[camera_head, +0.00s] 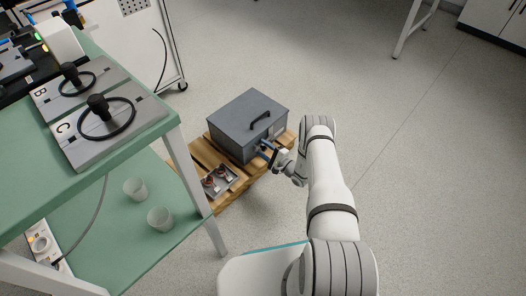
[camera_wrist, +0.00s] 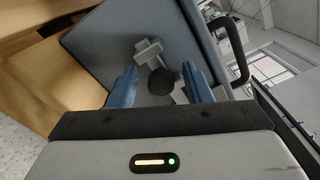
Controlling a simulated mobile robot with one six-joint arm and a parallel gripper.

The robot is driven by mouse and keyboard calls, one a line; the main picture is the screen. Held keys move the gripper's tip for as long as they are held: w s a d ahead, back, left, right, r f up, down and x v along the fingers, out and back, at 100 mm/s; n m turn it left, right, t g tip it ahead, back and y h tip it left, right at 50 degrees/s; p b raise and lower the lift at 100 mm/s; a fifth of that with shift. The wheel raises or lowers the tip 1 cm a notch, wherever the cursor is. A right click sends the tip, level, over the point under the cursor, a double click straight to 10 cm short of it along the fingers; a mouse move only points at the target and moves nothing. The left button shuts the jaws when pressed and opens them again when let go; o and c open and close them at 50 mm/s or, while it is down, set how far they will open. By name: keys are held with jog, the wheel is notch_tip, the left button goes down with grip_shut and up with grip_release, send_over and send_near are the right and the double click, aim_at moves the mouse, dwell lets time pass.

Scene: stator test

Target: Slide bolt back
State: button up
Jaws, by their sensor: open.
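A grey metal box (camera_head: 246,122) with a black handle on its lid sits on a wooden pallet; its front wall also fills the upper middle of the wrist view (camera_wrist: 105,50). The bolt (camera_wrist: 160,82) shows as a round dark knob in front of light grey metal pieces on that wall. My gripper (camera_head: 267,147) is at the box's front side. In the wrist view its two blue fingers (camera_wrist: 160,88) stand apart, with the knob between them. Whether a finger touches the knob I cannot tell. In the head view the bolt is too small and hidden to make out.
The wooden pallet (camera_head: 202,157) also bears a small grey tray (camera_head: 231,177) with reddish parts, left of my gripper. A green-topped bench (camera_head: 60,190) with two plates marked B and C stands at left. Two clear cups stand on its lower shelf. The floor at right is clear.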

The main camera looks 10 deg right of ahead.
jog(key=shift+w, duration=0.1)
jog(key=shift+c, duration=0.5)
grip_shut()
